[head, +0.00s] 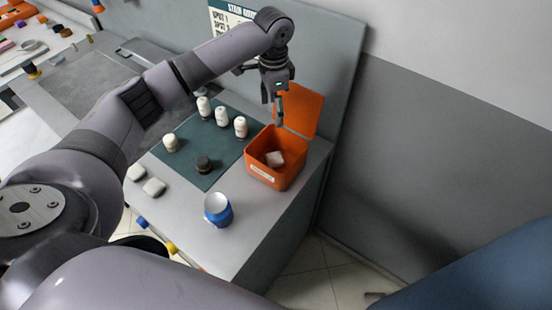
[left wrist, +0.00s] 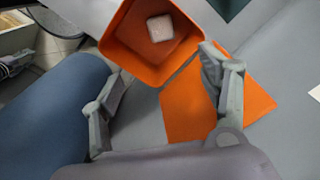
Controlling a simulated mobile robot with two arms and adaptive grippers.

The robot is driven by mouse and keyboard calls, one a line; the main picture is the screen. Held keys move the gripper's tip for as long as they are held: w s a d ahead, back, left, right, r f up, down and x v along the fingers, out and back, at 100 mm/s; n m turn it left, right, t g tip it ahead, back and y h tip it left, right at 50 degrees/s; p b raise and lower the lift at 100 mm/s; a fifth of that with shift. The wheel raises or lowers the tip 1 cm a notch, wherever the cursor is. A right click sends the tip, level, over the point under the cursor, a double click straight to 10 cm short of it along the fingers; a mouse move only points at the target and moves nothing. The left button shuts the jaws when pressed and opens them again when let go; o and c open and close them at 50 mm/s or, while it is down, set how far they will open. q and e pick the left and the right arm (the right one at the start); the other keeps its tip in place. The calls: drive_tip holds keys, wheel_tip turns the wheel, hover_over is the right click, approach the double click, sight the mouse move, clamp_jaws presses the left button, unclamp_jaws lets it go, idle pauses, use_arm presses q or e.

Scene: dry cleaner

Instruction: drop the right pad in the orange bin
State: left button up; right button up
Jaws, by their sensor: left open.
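The orange bin (head: 264,176) stands open on the right end of the counter, its lid (head: 301,108) raised at the back. A small pale pad (head: 274,158) lies inside it, and it also shows in the left wrist view (left wrist: 160,28) on the bin floor. Two more pale pads, a rear one (head: 136,172) and a front one (head: 154,187), lie on the counter left of the green mat. My left gripper (head: 273,108) is open and empty, above the back of the bin near the lid. My right gripper is not in view.
The green mat (head: 221,165) holds several white bottles (head: 221,116) and a dark round item (head: 203,164). A blue container (head: 217,210) stands in front of the bin. A grey wall panel with a sign (head: 228,20) rises behind the counter.

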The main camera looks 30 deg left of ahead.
use_arm(q)
wheel_tip(320, 180, up, 5)
drive_tip(key=shift+r, duration=0.2)
idle(0.5)
